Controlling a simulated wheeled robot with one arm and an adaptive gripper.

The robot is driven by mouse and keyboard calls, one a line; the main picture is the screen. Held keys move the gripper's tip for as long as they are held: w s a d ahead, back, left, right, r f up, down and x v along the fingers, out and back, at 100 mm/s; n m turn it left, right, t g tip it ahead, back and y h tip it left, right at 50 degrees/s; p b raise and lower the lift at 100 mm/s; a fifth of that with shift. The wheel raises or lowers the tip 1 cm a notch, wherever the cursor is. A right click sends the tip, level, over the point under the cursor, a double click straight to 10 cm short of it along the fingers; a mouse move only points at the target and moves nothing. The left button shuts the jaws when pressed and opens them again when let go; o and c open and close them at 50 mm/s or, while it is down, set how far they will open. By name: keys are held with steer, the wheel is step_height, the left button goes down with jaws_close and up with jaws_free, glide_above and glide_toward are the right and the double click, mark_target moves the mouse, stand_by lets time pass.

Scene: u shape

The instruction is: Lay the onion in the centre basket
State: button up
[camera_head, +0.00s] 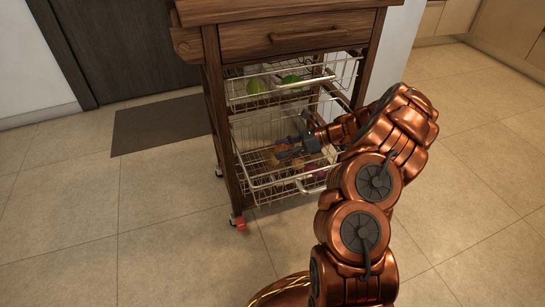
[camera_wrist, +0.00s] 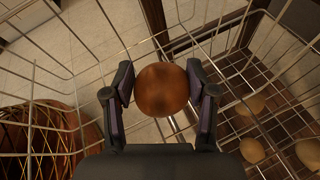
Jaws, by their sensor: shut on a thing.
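A round brown onion (camera_wrist: 162,90) sits between the two fingers of my gripper (camera_wrist: 161,88) in the wrist view. The gripper is shut on it. In the head view my gripper (camera_head: 290,150) is inside or just above the lower visible wire basket (camera_head: 262,183) of the wooden cart. Small brown shapes show around its tips, and I cannot tell which is the held onion. The upper visible wire basket (camera_head: 240,99) is above it, under the drawer, and holds green produce (camera_head: 256,86). Which basket counts as the centre one is unclear.
The wooden cart (camera_head: 222,135) has a closed drawer (camera_head: 295,37) on top. Several brownish round vegetables (camera_wrist: 252,150) lie beyond the wires at right in the wrist view. The tiled floor in front is clear.

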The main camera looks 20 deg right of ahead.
mark_target(272, 162)
steer(key=a+f+b, duration=0.1)
steer(key=w+a+f, duration=0.1)
steer(key=a, duration=0.1)
steer(key=shift+w+f+b, duration=0.15)
steer(key=shift+f+b, duration=0.15)
steer(key=shift+b, duration=0.1)
steer(key=shift+r, duration=0.1)
steer(key=shift+a, duration=0.1)
steer(key=o, duration=1.2)
steer(key=p+v, duration=0.3)
steer(key=v, duration=0.4)
steer(key=shift+w, duration=0.15)
steer(key=shift+s+d+r, duration=0.1)
steer(key=shift+s+d, duration=0.1)
steer(key=shift+d, duration=0.05)
